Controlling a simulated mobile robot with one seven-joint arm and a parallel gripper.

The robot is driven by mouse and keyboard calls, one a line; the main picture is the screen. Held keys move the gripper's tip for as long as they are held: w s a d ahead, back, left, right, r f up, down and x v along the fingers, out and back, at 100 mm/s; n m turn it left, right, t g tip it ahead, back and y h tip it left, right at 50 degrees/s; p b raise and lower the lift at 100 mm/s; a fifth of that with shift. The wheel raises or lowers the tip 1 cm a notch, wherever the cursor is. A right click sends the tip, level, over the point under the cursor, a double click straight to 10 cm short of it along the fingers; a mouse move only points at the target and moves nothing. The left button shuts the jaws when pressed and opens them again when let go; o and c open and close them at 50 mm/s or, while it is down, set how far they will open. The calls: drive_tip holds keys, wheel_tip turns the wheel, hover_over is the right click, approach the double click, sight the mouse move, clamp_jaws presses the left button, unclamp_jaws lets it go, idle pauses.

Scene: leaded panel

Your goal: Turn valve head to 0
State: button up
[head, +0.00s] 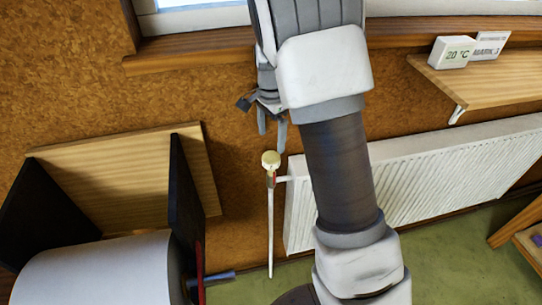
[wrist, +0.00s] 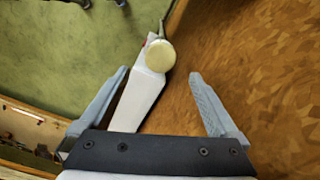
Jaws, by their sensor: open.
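The valve head (head: 271,160) is a round cream knob on top of a thin white pipe, beside the left end of the white radiator (head: 420,170). A small red mark shows just below the knob. In the wrist view the valve head (wrist: 160,55) lies beyond the fingertips, between their lines and nearer the left finger. My gripper (head: 272,125) is above the valve head in the head view, fingers pointing down, apart from it. In the wrist view my gripper (wrist: 160,75) is open and empty. No scale numbers on the knob are readable.
A wooden shelf (head: 500,75) at the right holds a box reading 20 °C (head: 453,52) and a MARK 3 block (head: 490,42). A wooden panel (head: 110,180) with black sides and a white roll (head: 100,270) stand at the left. A window sill (head: 190,48) runs above.

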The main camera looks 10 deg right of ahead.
sight(271, 156)
wheel_tip(271, 156, down, 9)
drive_tip(key=shift+r, duration=0.1)
idle(0.3)
drive_tip(key=c, duration=1.4)
